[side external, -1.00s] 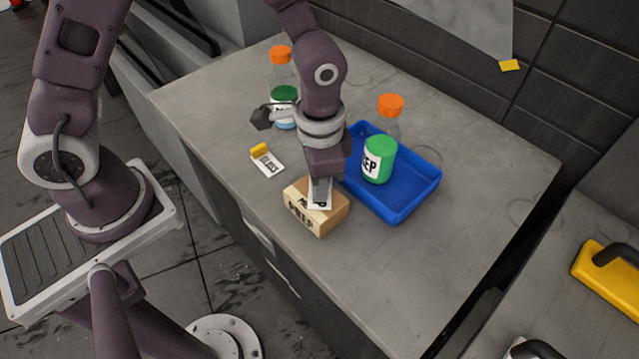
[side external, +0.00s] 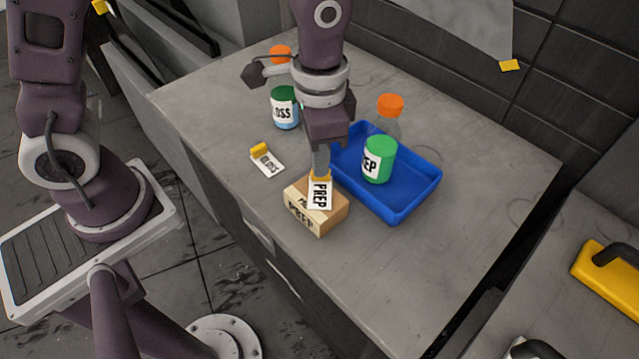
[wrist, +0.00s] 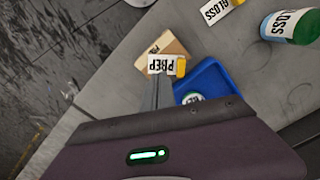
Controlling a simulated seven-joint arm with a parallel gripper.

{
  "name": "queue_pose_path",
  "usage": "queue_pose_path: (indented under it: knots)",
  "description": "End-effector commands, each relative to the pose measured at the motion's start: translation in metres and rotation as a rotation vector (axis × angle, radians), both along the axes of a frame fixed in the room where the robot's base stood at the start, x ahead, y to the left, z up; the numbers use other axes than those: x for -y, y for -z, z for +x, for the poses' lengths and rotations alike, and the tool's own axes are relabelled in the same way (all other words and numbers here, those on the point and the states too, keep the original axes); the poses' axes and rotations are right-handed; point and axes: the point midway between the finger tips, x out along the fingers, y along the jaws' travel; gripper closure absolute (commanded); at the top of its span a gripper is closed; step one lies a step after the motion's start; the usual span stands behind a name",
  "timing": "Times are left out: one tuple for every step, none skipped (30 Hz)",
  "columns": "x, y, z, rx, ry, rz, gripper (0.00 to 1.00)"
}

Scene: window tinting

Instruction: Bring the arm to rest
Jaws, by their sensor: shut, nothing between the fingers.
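In the wrist view my gripper (wrist: 157,82) reaches toward the same block (wrist: 173,47). A white PREP card with a yellow end (side external: 320,192) lies on the block's top, right at the fingertips; whether the tips touch it I cannot tell. The card also shows in the wrist view (wrist: 162,65).
A GLOSS jar (side external: 285,108), another orange-capped bottle (side external: 280,54) and a GLOSS card (side external: 267,162) stand or lie to the left. The bench's front right is clear.

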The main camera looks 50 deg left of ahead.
Motion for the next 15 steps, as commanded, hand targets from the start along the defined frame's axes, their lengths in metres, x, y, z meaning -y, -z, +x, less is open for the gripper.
queue_pose_path:
  knots:
    - [0.000, -0.001, 0.000, 0.001, 0.000, 0.000, 1.00]
    - [0.000, -0.001, 0.000, 0.000, 0.000, 0.000, 1.00]
    - [0.000, -0.001, 0.000, 0.000, 0.000, 0.000, 1.00]
    - [0.000, -0.001, 0.000, 0.000, 0.000, 0.000, 1.00]
    - [0.000, -0.001, 0.000, 0.000, 0.000, 0.000, 1.00]
    - [0.000, -0.001, 0.000, 0.000, 0.000, 0.000, 1.00]
    - [0.000, -0.001, 0.000, 0.000, 0.000, 0.000, 1.00]
    - [-0.001, -0.002, 0.000, 0.003, -0.002, -0.001, 1.00]
    - [-0.003, -0.008, 0.000, 0.013, -0.010, -0.003, 1.00]
    - [-0.007, -0.015, 0.000, 0.027, -0.023, -0.005, 1.00]
    - [-0.012, -0.026, -0.002, 0.046, -0.042, -0.008, 1.00]
    - [-0.022, -0.044, -0.006, 0.081, -0.075, -0.014, 1.00]
    - [-0.032, -0.060, -0.011, 0.113, -0.107, -0.020, 1.00]
    - [-0.042, -0.076, -0.018, 0.147, -0.143, -0.026, 1.00]
    - [-0.055, -0.096, -0.030, 0.193, -0.195, -0.036, 1.00]
